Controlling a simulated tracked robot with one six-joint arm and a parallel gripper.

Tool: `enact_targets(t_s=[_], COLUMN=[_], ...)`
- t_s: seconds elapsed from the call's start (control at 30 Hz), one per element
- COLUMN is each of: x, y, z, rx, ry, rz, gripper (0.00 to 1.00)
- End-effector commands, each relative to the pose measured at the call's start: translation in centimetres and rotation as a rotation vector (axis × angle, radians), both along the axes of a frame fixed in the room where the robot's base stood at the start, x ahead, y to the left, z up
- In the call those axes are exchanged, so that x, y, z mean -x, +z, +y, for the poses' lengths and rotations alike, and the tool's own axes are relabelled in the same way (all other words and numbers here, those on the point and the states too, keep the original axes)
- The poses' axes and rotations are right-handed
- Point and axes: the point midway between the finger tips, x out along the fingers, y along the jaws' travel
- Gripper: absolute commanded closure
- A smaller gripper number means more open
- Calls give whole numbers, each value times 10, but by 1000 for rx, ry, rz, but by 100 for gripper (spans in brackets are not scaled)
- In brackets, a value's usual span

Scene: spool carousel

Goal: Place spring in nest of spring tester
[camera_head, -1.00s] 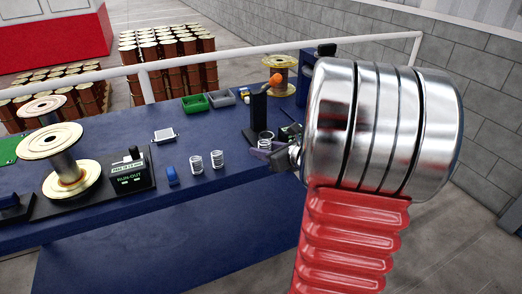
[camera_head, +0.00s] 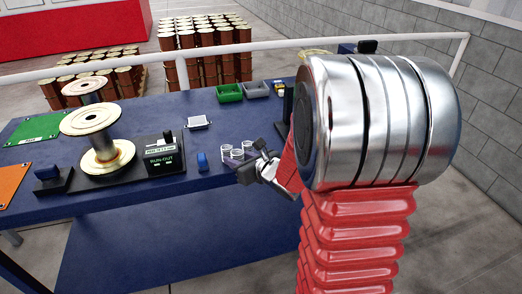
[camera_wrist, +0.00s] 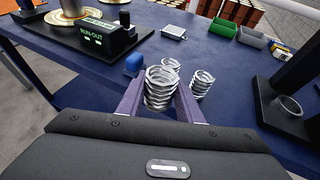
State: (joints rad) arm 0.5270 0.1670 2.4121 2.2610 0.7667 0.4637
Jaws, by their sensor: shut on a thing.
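My gripper (camera_wrist: 160,106) is shut on a silver coil spring (camera_wrist: 161,90), held upright between its two purple fingers in the wrist view. In the head view my gripper (camera_head: 240,163) is over the blue bench's front part, with the held spring (camera_head: 237,155) close to two others. Those springs (camera_wrist: 201,84) (camera_wrist: 171,65) stand just behind it, and whether it touches them is unclear. The spring tester (camera_wrist: 264,97) stands at the right of the wrist view, with a black base, a dark column and a ring-shaped nest (camera_wrist: 287,107). My arm hides most of it in the head view.
A blue block (camera_head: 202,162) and the RUN-OUT box (camera_head: 160,156) are left of the springs, with a large spool (camera_head: 103,140) beyond. Green (camera_head: 229,92) and grey (camera_head: 255,89) bins sit at the back. Bare bench lies between springs and tester.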

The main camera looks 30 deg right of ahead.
Motion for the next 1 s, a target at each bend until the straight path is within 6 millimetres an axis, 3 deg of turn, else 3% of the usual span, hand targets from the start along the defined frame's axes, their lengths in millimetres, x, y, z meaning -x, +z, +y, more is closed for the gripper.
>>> enact_targets(t_s=[0.03, 0.3, 0.5, 0.63, 1.0], x=[-4, -13, -13, -12, -12], y=[-3, -18, -23, -24, -24], z=[18, 102, 146, 156, 156], rx=[-1, 3, 6, 6, 6], ry=[22, 133, 199, 215, 215], rz=[2, 8, 10, 10, 9], gripper=[90, 90, 90, 90, 90])
